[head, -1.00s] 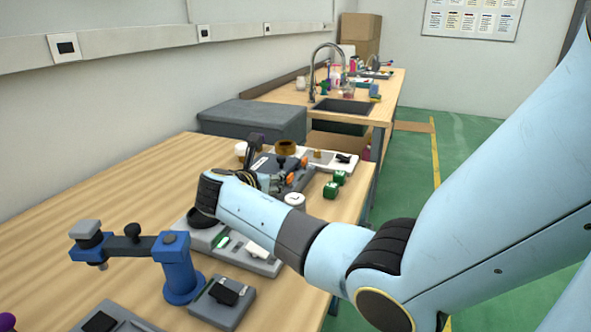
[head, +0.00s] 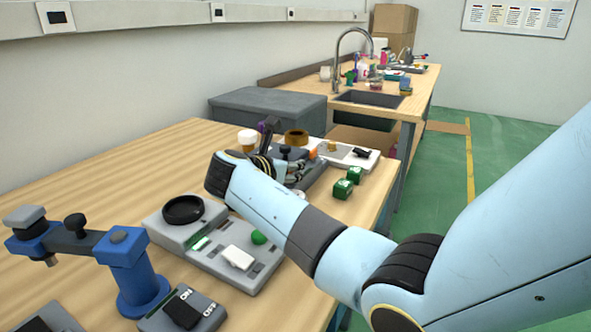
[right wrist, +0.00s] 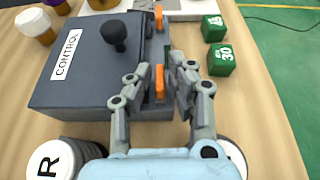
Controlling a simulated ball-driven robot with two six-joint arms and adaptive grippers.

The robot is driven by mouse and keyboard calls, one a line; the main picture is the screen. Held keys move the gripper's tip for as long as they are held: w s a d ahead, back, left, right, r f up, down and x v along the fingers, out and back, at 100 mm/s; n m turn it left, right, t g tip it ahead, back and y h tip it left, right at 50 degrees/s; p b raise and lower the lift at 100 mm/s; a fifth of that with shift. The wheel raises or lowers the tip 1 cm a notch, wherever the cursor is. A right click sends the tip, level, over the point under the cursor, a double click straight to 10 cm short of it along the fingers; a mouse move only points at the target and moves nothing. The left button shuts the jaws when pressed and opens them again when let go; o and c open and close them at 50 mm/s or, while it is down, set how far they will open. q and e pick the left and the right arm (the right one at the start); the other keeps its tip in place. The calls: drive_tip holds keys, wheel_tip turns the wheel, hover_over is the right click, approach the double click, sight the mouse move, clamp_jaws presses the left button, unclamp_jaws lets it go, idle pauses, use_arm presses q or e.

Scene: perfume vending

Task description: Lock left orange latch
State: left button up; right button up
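The dark grey control box (right wrist: 95,75) carries a black knob (right wrist: 118,36) and two orange latches on its right side in the right wrist view. The nearer orange latch (right wrist: 160,84) stands between my fingers; the farther latch (right wrist: 158,18) lies beyond. My right gripper (right wrist: 157,76) is open, one finger on each side of the nearer latch, with gaps visible. In the head view the right gripper (head: 280,166) is at the box (head: 317,172), partly covering it; only one orange latch (head: 312,154) shows there. My left gripper is out of view.
Two green cubes (head: 343,189) stand right of the box. A jar marked R (right wrist: 52,160) is at the lower left in the wrist view. A grey device with a black ring (head: 183,210) and a blue stand (head: 140,275) occupy the near table. Bare table (head: 90,185) lies at left.

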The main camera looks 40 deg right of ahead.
drive_tip(key=shift+r, duration=0.1)
clamp_jaws()
